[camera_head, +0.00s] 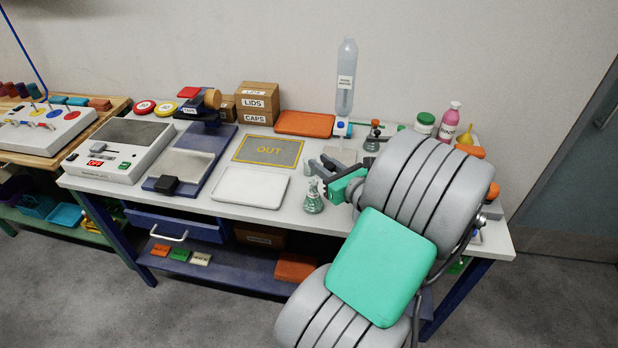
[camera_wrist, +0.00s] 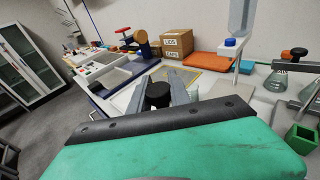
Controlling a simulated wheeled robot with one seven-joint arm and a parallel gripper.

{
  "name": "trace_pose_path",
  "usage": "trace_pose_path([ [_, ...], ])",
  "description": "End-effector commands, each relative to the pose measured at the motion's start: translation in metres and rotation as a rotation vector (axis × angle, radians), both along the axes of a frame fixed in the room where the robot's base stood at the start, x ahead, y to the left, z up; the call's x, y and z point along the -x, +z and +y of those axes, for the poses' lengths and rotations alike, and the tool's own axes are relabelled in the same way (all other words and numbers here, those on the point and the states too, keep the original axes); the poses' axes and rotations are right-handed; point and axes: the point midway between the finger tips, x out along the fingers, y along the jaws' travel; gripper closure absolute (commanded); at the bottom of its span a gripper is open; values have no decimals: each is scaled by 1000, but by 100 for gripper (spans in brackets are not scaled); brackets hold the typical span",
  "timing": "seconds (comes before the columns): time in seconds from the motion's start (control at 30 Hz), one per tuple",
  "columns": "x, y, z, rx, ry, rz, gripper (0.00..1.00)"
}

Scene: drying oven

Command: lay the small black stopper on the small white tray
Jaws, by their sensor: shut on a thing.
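My gripper (camera_wrist: 158,88) is shut on the small black stopper (camera_wrist: 157,97), which sits between the two grey fingers in the wrist view. In the head view my gripper (camera_head: 319,171) is above the bench beside and just above a small glass flask (camera_head: 313,203); the stopper is not clear there. The small white tray (camera_head: 231,198) lies empty and flat on the bench, to the left of the flask and my gripper. In the wrist view the fingers and my green gripper body hide much of the bench in front.
A grey mat marked OUT (camera_head: 268,141) lies behind the tray. Boxes (camera_head: 258,103), an orange tray (camera_head: 306,123), a water bottle (camera_head: 346,75) and another black-stoppered flask (camera_head: 373,143) stand behind.

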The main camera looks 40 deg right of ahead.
Motion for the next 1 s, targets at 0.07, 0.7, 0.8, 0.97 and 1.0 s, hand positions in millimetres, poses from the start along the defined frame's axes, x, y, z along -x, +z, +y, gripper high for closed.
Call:
trace_pose_path([
  [0.07,-24,-12,0,-4,8,0,100],
  [0.7,-66,-94,-9,0,-3,0,100],
  [0.8,-66,-94,-9,1,-2,0,100],
  [0.97,-66,-98,-9,-1,-2,0,100],
  [1.0,-66,-99,-9,-1,-2,0,100],
])
